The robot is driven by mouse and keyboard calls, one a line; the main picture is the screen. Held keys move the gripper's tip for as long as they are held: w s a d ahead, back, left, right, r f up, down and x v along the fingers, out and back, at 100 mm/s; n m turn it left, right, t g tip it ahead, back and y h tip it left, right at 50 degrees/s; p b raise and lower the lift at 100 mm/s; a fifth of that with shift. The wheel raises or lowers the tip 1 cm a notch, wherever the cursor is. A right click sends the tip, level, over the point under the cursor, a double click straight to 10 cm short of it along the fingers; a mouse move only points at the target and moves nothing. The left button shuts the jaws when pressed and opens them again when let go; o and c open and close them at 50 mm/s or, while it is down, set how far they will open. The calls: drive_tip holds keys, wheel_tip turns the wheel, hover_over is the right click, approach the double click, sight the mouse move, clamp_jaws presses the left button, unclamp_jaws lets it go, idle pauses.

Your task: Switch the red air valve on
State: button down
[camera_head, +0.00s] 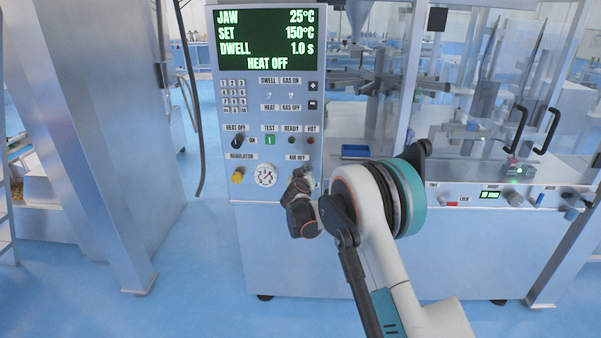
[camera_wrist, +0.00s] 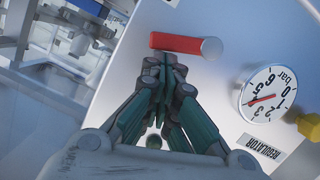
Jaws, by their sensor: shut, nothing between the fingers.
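The red air valve handle (camera_wrist: 178,43) shows at the top of the wrist view, a flat lever with a grey round pivot (camera_wrist: 211,48) at its right end. My gripper (camera_wrist: 165,66) is shut and empty, its fingertips just below the lever's middle in that view. I cannot tell whether they touch it. In the head view my gripper (camera_head: 303,182) is at the control panel, just below the "AIR OFF" label (camera_head: 297,157), and hides the valve there.
The pressure gauge (camera_head: 265,175) and yellow regulator knob (camera_head: 238,176) sit left of my gripper in the head view. The gauge (camera_wrist: 264,94) also shows in the wrist view. Switches and lamps are above on the panel, under a display (camera_head: 265,40) reading "HEAT OFF".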

drive_tip(key=shift+d+f+m+y, duration=0.35)
drive_tip(key=shift+d+m, duration=0.05)
drive_tip(key=shift+m, duration=0.35)
drive_tip(key=shift+d+f+m+y, duration=0.35)
drive_tip(key=shift+d+m, duration=0.05)
drive_tip(key=shift+m, duration=0.35)
